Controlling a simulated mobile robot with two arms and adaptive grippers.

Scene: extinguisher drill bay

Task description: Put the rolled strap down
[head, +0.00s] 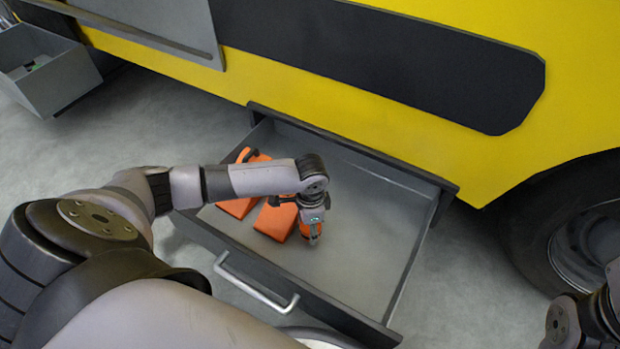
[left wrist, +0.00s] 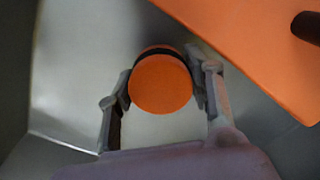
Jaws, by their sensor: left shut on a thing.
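The rolled strap (left wrist: 161,84) is a round orange roll with a dark band, seen end-on in the left wrist view. It also shows as a small orange patch (head: 305,229) in the head view, mostly hidden by the gripper. My left gripper (head: 314,234) is inside the open grey drawer and shut on the strap, with one finger on each side of it in the left wrist view (left wrist: 162,90). Whether the strap touches the drawer floor I cannot tell. My right arm shows only in part at the lower right edge; its fingertips are not visible.
The drawer (head: 391,270) is pulled out from a yellow vehicle (head: 330,75) and has a front handle (head: 256,290). Orange wedge-like blocks (head: 274,219) lie to the left of the gripper. The drawer's right part is bare. Another open drawer (head: 52,85) is at upper left.

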